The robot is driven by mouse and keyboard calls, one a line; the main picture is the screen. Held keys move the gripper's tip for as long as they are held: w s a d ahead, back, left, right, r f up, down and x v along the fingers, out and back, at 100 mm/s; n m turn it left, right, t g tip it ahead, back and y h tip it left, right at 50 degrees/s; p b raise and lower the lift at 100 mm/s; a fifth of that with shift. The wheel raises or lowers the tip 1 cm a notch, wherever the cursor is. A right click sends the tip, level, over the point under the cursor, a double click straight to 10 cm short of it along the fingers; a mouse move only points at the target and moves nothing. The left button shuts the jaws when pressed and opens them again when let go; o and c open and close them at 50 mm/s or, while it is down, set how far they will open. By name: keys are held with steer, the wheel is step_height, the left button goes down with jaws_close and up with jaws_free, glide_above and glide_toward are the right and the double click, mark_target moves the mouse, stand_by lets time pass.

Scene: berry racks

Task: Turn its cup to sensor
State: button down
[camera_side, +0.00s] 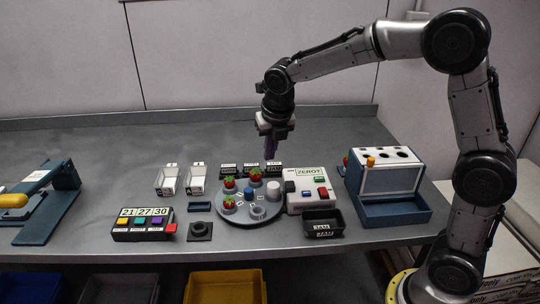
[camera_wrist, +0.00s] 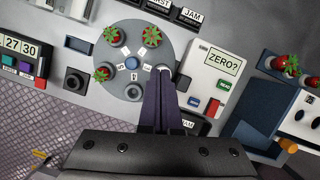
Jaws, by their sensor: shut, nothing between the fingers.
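A round grey turntable (camera_side: 228,215) carries a ring of cups and a blue hub (camera_wrist: 131,63). Strawberries stand on three cups: one at back left (camera_side: 229,183), one at the back (camera_side: 255,174), one at front left (camera_side: 229,201). The front cup (camera_side: 258,212) is empty. A white-topped cup (camera_side: 273,187) is on the right side. My gripper (camera_wrist: 163,76) is shut and empty, pointing down at the turntable's right side. In the wrist view its fingertips overlap the white-topped cup; I cannot tell whether they touch. No part is clearly labelled as the sensor.
A white box (camera_side: 294,201) marked ZERO? with coloured buttons stands right of the turntable. A black bin (camera_side: 323,222) is in front of it. A blue-white rack (camera_side: 390,182) stands further right. A button panel (camera_side: 142,224) and two white trays (camera_side: 167,182) are left.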

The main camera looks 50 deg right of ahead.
step_height(320, 180, up, 10)
steer(key=shift+f, duration=0.2)
stand_by(0.8)
steer(key=s+r+m+t, duration=0.1)
steer(key=s+r+m, duration=0.25)
steer(key=s, duration=0.45)
steer(key=s+r+m+t, duration=0.15)
steer(key=s+m, duration=0.25)
steer(key=s, duration=0.5)
steer(key=s+a+f+m+y, duration=0.1)
steer(key=s+f+m, duration=0.9)
steer(key=m, duration=1.2)
steer(key=shift+s+a+f+m+y, duration=0.4)
steer(key=shift+s+a, duration=0.1)
steer(key=shift+s, duration=0.2)
